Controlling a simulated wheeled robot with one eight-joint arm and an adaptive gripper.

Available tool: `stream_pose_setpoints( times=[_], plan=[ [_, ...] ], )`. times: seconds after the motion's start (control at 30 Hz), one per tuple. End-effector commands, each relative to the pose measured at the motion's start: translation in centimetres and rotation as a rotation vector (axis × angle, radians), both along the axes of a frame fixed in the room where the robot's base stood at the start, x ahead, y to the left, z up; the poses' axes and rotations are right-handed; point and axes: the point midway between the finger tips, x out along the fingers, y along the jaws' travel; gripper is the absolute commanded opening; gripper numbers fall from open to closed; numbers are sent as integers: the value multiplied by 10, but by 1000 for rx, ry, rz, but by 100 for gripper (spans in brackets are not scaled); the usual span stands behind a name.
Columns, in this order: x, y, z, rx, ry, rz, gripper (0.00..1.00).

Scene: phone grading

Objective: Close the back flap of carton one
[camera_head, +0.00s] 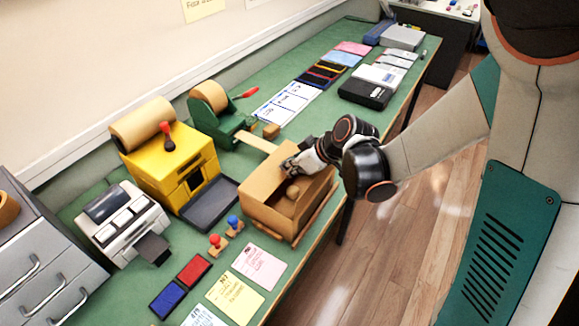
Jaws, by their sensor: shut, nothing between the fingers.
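An open brown carton (262,213) stands near the right edge of the green table. A roundish brown item (292,191) shows inside it. My gripper (288,166) is shut and empty at the carton's far end, at or just above its upper rim. The gripper and wrist hide part of the far end and right side, so I cannot tell how the back flap lies or whether I touch it. A narrow flap or edge shows low along the carton's right side (318,213). No number is readable on the carton.
A yellow machine (174,165) with a brown roll and a dark tray (209,203) stands left of the carton. A green tape dispenser (217,118) is behind, its pale strip reaching toward the carton. Two stamps (216,243), ink pads (193,270) and paper cards (259,266) lie in front.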

Motion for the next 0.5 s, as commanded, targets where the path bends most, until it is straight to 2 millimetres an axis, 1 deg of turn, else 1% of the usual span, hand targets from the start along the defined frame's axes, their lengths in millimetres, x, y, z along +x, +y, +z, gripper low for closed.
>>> stream_pose_setpoints(
  times=[0.33,0.5],
  plan=[
    [0,0,0,-2,0,2,0],
    [0,0,6,-2,0,2,0]
  ],
)
